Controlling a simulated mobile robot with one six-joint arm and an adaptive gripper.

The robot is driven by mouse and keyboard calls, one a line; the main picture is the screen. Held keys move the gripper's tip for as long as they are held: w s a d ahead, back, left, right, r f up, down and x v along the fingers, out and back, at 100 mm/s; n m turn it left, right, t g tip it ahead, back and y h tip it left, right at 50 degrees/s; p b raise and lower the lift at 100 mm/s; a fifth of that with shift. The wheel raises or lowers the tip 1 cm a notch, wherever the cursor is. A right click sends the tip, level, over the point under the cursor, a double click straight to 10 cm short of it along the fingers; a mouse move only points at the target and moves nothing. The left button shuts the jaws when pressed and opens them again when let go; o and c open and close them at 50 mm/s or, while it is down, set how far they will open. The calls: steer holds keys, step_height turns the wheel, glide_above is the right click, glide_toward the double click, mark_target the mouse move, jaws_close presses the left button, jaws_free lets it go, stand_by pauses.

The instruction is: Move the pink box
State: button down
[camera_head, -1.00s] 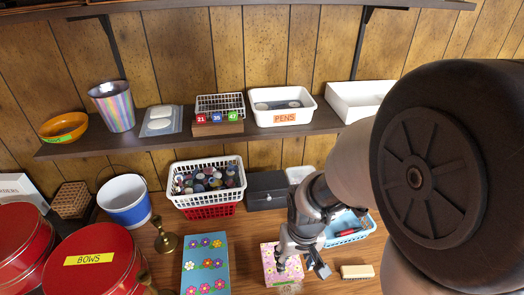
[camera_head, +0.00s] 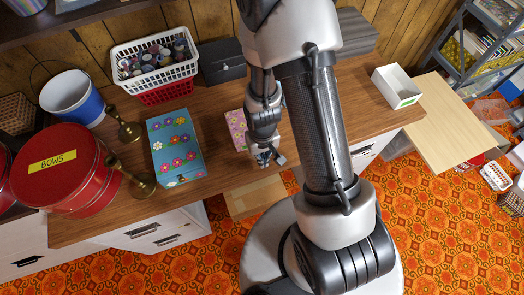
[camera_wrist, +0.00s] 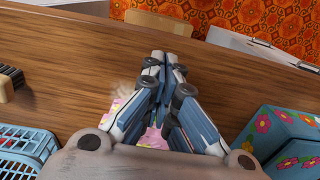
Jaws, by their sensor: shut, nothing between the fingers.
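The pink flowered box (camera_head: 237,128) lies on the wooden counter, partly hidden behind my arm and gripper. In the wrist view, parts of the pink box (camera_wrist: 123,100) show behind and between my finger links. My gripper (camera_head: 266,158) is at the box's right front side in the head view. Its fingers are closed together and hold nothing; the wrist view shows the fingertips (camera_wrist: 166,60) meeting over bare counter past the box. I cannot tell whether the fingers touch the box.
A blue flowered box (camera_head: 175,148) lies left of the pink box. Brass candlesticks (camera_head: 136,176) and a red BOWS tin (camera_head: 65,170) stand further left. A blue basket (camera_wrist: 25,145) and a brush (camera_wrist: 8,82) are on the other side. The counter's front edge is near.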

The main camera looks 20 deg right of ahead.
steer(key=shift+w+r, duration=0.1)
steer(key=shift+w, duration=1.9)
